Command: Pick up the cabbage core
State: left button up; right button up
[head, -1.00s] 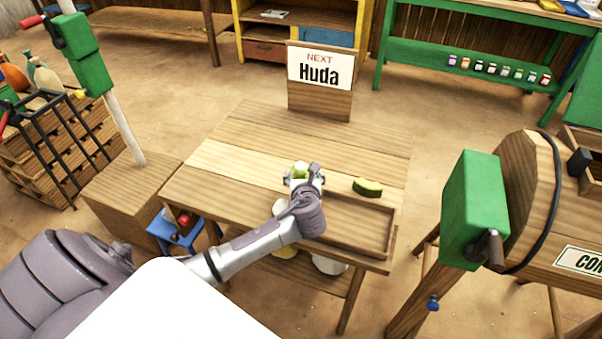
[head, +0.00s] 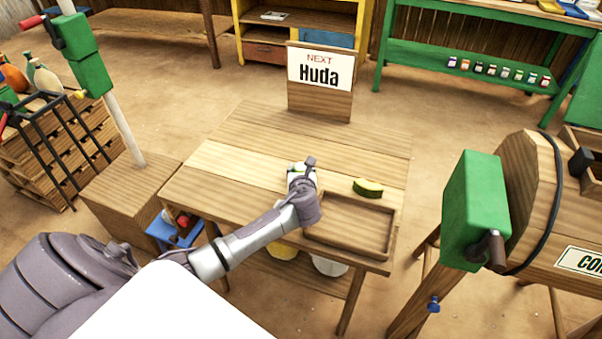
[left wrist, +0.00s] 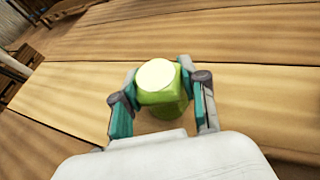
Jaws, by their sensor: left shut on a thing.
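The cabbage core (left wrist: 160,82) is a short green piece with a pale, flat, round end facing the camera in the left wrist view. My left gripper (left wrist: 161,98) is shut on it, with one teal-padded finger on each side. In the head view my left gripper (head: 299,172) is over the middle of the wooden table (head: 240,155), and hides most of the core. I cannot tell whether the core is clear of the tabletop. My right gripper is not in view.
A dark green cut piece (head: 368,187) lies right of the gripper, behind a shallow wooden tray (head: 345,228). A "NEXT Huda" sign (head: 319,75) stands at the table's back edge. A wooden barrel with a green crank box (head: 475,208) stands at right. The table's left part is clear.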

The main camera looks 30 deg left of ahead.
pick_arm(q)
jog(key=shift+c, duration=0.6)
jog(key=shift+r, duration=0.1)
